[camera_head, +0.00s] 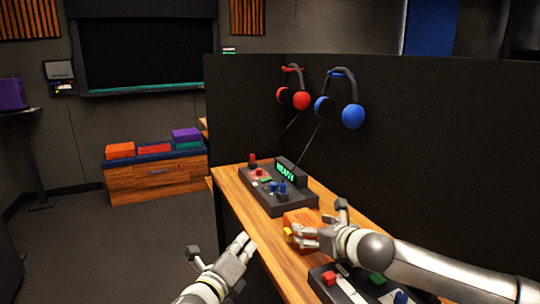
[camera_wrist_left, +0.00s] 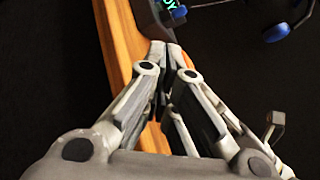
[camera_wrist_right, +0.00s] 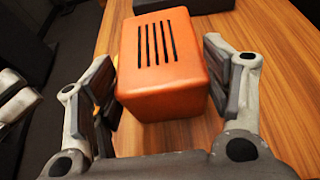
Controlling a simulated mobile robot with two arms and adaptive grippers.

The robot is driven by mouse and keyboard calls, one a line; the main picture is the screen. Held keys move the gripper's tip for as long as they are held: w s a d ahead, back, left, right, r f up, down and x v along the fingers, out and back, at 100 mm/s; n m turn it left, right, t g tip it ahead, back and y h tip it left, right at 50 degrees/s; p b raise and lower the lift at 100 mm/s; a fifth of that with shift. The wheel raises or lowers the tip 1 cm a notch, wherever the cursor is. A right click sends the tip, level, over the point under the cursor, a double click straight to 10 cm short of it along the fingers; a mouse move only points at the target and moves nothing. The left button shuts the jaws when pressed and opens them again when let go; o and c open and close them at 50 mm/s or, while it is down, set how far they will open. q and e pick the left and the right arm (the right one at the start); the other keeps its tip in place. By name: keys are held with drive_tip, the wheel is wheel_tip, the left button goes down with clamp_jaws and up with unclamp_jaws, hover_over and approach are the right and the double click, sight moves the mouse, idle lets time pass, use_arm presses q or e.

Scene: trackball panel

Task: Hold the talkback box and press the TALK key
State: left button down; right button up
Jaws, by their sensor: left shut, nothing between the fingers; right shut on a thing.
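The orange talkback box (camera_head: 299,217) with dark slots on top is at the desk, in front of the black panel. In the right wrist view the box (camera_wrist_right: 165,65) sits between my right gripper's fingers (camera_wrist_right: 160,85), which are shut on it from both sides. My right gripper (camera_head: 304,236) partly covers the box in the head view. A yellow key (camera_head: 288,234) shows on its near left side; no lettering is readable. My left gripper (camera_head: 244,243) is shut and empty, left of the box at the desk's edge, apart from the key. Its fingertips (camera_wrist_left: 166,50) meet in the left wrist view.
A control panel (camera_head: 262,188) with a green lit display stands behind the box. Another panel (camera_head: 330,285) with coloured keys lies in front. Red headphones (camera_head: 300,100) and blue headphones (camera_head: 352,115) hang on the dark partition (camera_head: 420,150). Open floor lies left of the wooden desk (camera_head: 232,188).

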use_arm(q)
drive_tip(key=shift+s+a+r, duration=0.2)
drive_tip(key=shift+s+r, duration=0.1)
drive_tip(key=shift+s, duration=0.3)
drive_tip(key=shift+s+a+r, duration=0.2)
drive_tip(key=shift+s+r, duration=0.05)
drive_tip(key=shift+s, duration=0.3)
drive_tip(key=shift+s+a+r, duration=0.2)
drive_tip(key=shift+s+r, duration=0.1)
drive_tip(key=shift+s, duration=0.3)
use_arm(e)
drive_tip(key=o, duration=1.2)
drive_tip(key=v, duration=1)
drive_tip(key=shift+s+d, duration=0.25)
drive_tip(key=shift+s, duration=0.05)
drive_tip(key=shift+s+d+r, duration=0.2)
drive_tip(key=shift+s+r, duration=0.1)
drive_tip(key=shift+s, duration=0.25)
drive_tip(key=shift+o, duration=0.3)
use_arm(q)
drive_tip(key=shift+r, duration=0.1)
